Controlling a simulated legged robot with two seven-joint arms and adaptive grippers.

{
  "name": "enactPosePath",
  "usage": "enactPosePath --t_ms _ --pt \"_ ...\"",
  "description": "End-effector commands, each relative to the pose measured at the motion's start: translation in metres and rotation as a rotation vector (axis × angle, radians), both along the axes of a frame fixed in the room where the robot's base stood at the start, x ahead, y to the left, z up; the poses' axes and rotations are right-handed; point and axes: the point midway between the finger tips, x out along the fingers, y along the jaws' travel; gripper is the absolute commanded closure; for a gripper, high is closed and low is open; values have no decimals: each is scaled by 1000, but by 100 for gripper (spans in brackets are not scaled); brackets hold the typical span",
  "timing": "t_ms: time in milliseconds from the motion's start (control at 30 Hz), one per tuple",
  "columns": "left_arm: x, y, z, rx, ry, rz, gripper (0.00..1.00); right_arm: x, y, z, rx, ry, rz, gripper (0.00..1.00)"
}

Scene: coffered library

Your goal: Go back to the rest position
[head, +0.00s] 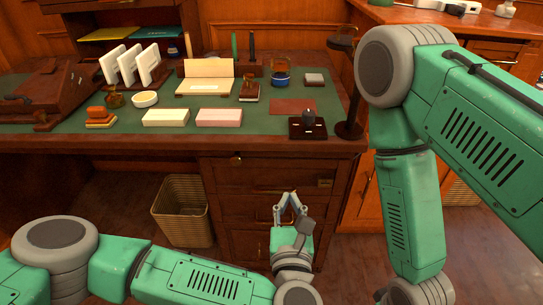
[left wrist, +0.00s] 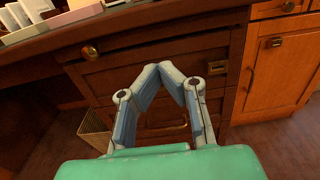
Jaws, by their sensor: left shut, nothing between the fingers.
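My left gripper (head: 290,199) is in front of the desk's drawers, below the desktop edge. Its fingers are shut with their tips together and nothing between them. It also shows in the left wrist view (left wrist: 168,70), with the drawer fronts behind it. My right arm comes in from the right in the head view, its forearm hanging down. The right gripper is outside the frames.
A wooden desk (head: 283,145) with a green top carries paper blocks, stamps, a white letter rack (head: 130,65) and a dark lamp-like stand (head: 350,129). A wicker basket (head: 182,212) stands on the floor under it. The drawers (head: 258,178) are close to my left gripper.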

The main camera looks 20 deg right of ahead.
Motion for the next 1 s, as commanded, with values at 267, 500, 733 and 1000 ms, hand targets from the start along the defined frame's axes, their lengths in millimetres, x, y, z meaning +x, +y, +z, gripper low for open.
enactPosePath --t_ms 267,500,733,1000 --pt "-43 -10 -23 400 -76 -262 100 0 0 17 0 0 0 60" --pt "-132 92 -117 1366 -293 -905 100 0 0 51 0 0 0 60" --pt "-177 259 -147 1917 -385 -1453 100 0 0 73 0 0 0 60" --pt "-214 400 -118 2127 -369 -1944 100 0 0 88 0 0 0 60"
